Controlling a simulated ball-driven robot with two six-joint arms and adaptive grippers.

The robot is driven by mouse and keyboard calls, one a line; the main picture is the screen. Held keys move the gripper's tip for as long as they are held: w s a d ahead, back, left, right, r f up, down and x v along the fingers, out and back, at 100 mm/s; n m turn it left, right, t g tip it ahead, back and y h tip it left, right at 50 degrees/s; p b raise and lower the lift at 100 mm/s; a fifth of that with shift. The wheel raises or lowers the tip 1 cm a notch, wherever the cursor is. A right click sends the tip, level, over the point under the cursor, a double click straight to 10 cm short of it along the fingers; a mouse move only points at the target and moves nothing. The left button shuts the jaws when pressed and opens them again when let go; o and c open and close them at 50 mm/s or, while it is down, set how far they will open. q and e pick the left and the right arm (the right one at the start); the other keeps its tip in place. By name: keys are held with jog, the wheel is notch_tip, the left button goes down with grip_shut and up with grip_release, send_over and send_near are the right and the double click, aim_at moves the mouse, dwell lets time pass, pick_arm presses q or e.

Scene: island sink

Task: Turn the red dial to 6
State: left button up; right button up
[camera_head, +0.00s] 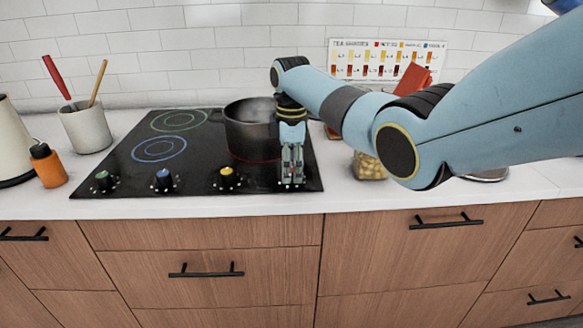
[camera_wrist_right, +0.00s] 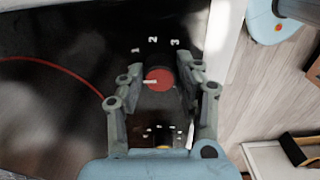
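The red dial (camera_wrist_right: 158,79) shows in the right wrist view as a round red cap with a white pointer toward picture left. White numbers 1, 2 and 3 stand beyond it on the black cooktop (camera_wrist_right: 60,55); the marks nearer my wrist are too small to read. My right gripper (camera_wrist_right: 163,78) points down over the dial, one finger on each side, with narrow gaps visible. In the head view my right gripper (camera_head: 291,180) is at the cooktop's front right corner and hides the dial. My left gripper is not in view.
Green (camera_head: 102,180), blue (camera_head: 163,179) and yellow (camera_head: 227,178) dials line the cooktop's front edge to the left. A dark pot (camera_head: 250,130) stands close behind my gripper. A jar (camera_head: 368,166) stands right of the cooktop, under my arm.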

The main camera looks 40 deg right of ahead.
jog(key=c, duration=0.4)
jog(key=shift+c, duration=0.2)
